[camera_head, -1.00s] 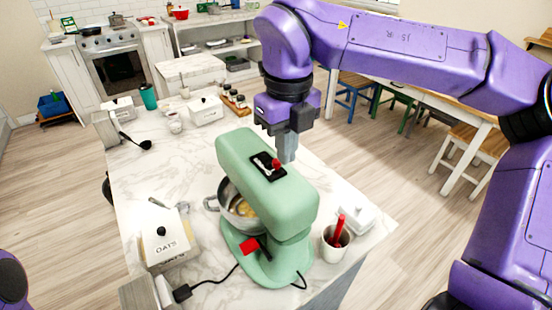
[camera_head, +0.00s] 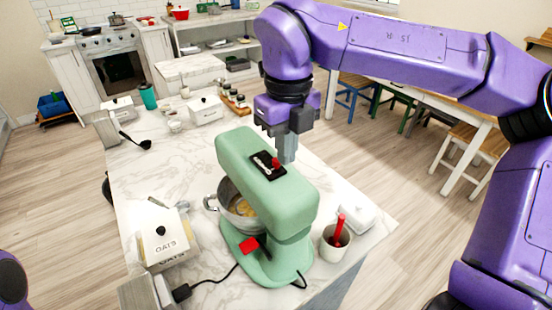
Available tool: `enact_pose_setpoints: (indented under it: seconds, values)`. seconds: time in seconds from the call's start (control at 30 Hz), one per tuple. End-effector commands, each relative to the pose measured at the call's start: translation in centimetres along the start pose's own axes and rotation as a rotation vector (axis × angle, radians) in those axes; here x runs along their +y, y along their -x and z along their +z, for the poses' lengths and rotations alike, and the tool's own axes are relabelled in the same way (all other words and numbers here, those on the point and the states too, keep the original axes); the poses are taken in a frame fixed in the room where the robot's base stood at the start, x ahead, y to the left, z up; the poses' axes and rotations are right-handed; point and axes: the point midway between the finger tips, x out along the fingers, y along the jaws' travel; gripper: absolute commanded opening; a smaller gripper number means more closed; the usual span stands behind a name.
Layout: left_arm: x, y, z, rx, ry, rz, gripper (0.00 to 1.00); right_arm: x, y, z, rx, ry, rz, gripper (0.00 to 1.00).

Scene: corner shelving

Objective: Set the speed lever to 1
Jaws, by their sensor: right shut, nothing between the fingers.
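A green stand mixer (camera_head: 268,185) stands on the marble counter. Its speed lever (camera_head: 276,162) is a small red knob on a black plate (camera_head: 265,166) on top of the mixer head. The number it points to is too small to read. My right gripper (camera_head: 288,157) is shut and empty, pointing down just right of and behind the red knob. Whether its fingertips touch the knob or the mixer head I cannot tell. My left gripper is not in view; only a bit of purple at the lower left edge shows, likely my left arm.
A steel bowl (camera_head: 228,201) sits under the mixer head. A white crock with a red-handled tool (camera_head: 336,241) stands right of the mixer, beside a white butter dish (camera_head: 357,217). An oats box (camera_head: 167,243) stands at left, near the mixer's cord.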

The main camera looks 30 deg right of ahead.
Motion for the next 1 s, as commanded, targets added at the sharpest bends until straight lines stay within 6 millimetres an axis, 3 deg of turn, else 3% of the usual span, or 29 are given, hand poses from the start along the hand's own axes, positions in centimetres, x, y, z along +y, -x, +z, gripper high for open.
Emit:
enact_pose_setpoints:
  seconds: [1.0]
  values:
    - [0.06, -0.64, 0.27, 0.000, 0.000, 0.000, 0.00, 0.00, -1.07, 0.21, 0.000, 0.000, 0.000, 0.00]
